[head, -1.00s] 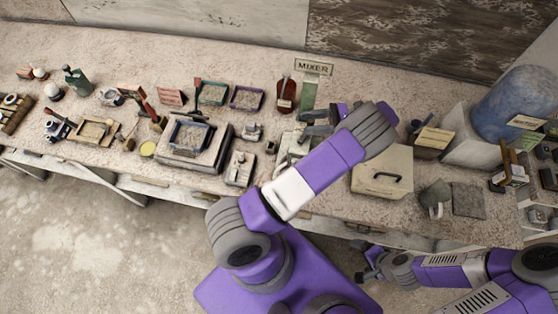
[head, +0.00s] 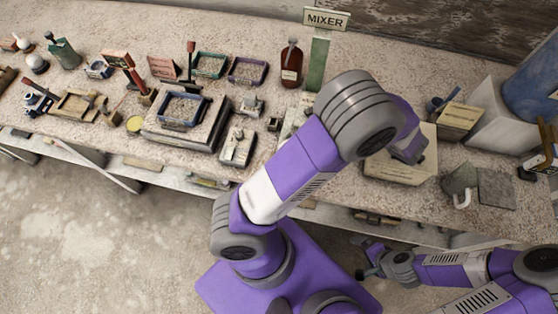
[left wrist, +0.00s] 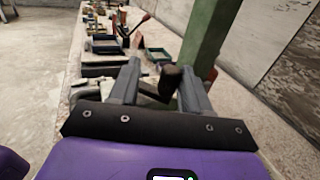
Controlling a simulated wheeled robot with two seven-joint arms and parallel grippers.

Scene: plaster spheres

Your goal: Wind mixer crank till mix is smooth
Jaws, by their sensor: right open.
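The MIXER sign (head: 326,19) tops a green post (head: 317,62) at the back of the bench. My left arm covers most of the mixer below it in the head view; a pale edge (head: 292,115) shows. My left gripper is hidden there. In the left wrist view my left gripper (left wrist: 160,88) has its fingers apart, with a dark knob (left wrist: 171,80), seemingly the crank's grip, between them, nearer the right finger. A gap shows on its left. The mix cannot be seen. My right gripper (head: 368,260) is open and empty, low in front of the bench.
A brown bottle (head: 291,65) stands left of the post. Framed trays (head: 182,109) and small tools fill the left of the bench. A pale board (head: 400,170), a grey mug (head: 458,182) and a blue drum (head: 530,90) are at right. The floor at front left is clear.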

